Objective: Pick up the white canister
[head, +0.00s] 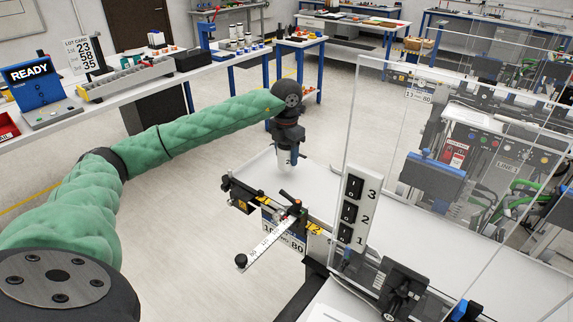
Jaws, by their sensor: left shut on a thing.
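My left arm in its green sleeve reaches across from the left to the far end of the white conveyor belt. My left gripper (287,160) points down there and is shut on the white canister (283,161). Only a small pale part of the canister shows below the dark gripper body; the fingers hide the rest. I cannot tell whether its base touches the belt. My right gripper is not in view.
The white belt (400,250) runs toward the lower right and looks clear. A transparent guard panel (385,130) stands along it, with a numbered switch box (357,210). A ruler arm (268,240) juts out at the near side. A workbench (150,85) stands at the back left.

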